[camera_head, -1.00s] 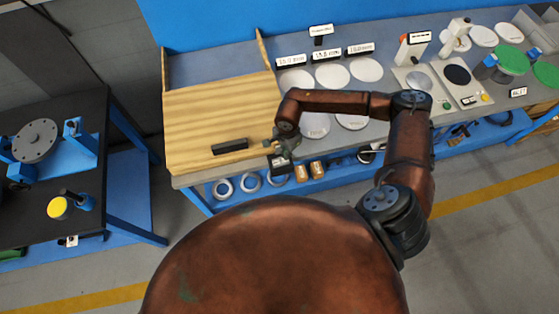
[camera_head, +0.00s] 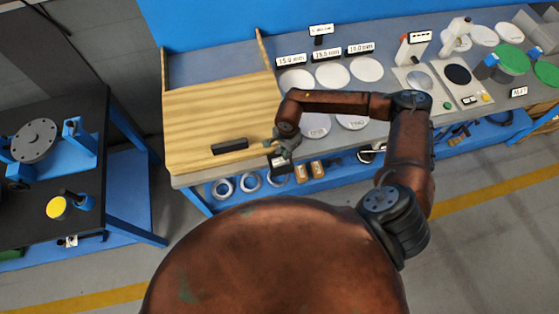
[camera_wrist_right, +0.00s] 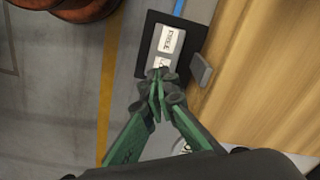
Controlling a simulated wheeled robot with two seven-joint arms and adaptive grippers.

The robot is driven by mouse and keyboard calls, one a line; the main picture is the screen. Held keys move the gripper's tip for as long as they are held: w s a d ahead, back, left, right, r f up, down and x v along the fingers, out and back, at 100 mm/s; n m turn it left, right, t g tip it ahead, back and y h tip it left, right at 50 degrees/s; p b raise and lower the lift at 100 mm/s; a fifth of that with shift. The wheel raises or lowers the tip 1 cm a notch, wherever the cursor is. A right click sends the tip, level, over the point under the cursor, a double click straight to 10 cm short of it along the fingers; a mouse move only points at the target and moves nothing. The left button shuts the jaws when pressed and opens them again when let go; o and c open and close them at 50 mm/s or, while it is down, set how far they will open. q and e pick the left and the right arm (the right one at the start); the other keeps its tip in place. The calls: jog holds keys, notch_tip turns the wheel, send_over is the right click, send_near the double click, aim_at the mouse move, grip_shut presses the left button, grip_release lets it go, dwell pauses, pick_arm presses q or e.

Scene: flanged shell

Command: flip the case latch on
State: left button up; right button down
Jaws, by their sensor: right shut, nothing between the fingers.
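A black panel with a grey face and white label plates (camera_wrist_right: 168,45) shows in the right wrist view, by the edge of the wooden board. I take it to be the latch panel; the label text is hard to read. A small grey tab (camera_wrist_right: 201,70) sticks out between the panel and the wood. In the head view the dark panel (camera_head: 279,166) is on the bench's front edge. My right gripper (camera_wrist_right: 158,82) is shut and empty, its fingertips over the lower part of the panel; contact cannot be told. It also shows in the head view (camera_head: 273,145). My left gripper is not in view.
A black bar (camera_head: 230,146) lies on the wooden board (camera_head: 215,110), left of my right gripper. White discs (camera_head: 332,75) and label signs stand behind my forearm. Rings and cylinders sit on the blue shelf below. A dark table (camera_head: 100,150) with a fixture stands at left.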

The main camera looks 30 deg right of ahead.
jog(key=shift+f+b, duration=0.8)
jog(key=shift+f, duration=0.25)
dwell(0.4)
jog(key=shift+r+p, duration=1.75)
jog(key=shift+r, duration=1.85)
jog(key=shift+a, duration=0.1)
